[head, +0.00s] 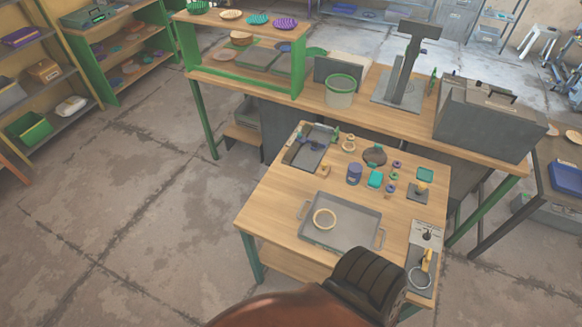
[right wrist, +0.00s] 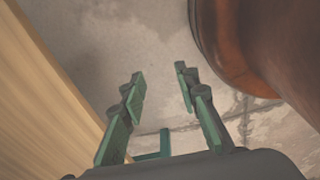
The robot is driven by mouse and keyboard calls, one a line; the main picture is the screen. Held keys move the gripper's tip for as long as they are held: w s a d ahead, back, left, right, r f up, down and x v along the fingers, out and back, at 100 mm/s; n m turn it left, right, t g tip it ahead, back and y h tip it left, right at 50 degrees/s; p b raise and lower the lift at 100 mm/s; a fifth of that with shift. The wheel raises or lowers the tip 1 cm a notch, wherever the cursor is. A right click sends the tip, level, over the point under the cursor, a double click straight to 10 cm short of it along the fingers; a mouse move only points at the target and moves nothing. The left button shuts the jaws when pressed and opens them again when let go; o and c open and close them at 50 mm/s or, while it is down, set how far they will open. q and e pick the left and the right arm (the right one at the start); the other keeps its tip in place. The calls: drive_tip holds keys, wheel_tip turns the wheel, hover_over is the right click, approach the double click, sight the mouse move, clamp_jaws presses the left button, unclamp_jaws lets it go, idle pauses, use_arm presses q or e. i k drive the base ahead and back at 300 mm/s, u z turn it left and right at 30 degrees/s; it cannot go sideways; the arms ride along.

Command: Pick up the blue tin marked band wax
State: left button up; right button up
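A small dark blue tin (head: 354,174) stands upright on the near wooden table, behind the grey tray; any marking on it is too small to read. My right gripper (right wrist: 160,84) shows in the right wrist view with its two green fingers apart and nothing between them. It points down past the edge of a wooden table top (right wrist: 40,95) toward the concrete floor, away from the tin. My left gripper does not show in either view.
A dark round pot (head: 375,156) is behind. A dark bin (head: 311,154) with parts is at the left.

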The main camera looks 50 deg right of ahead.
sight(352, 180)
drive_tip(key=u, duration=0.5)
drive_tip(key=k, duration=1.25)
drive_tip(key=z, duration=0.4)
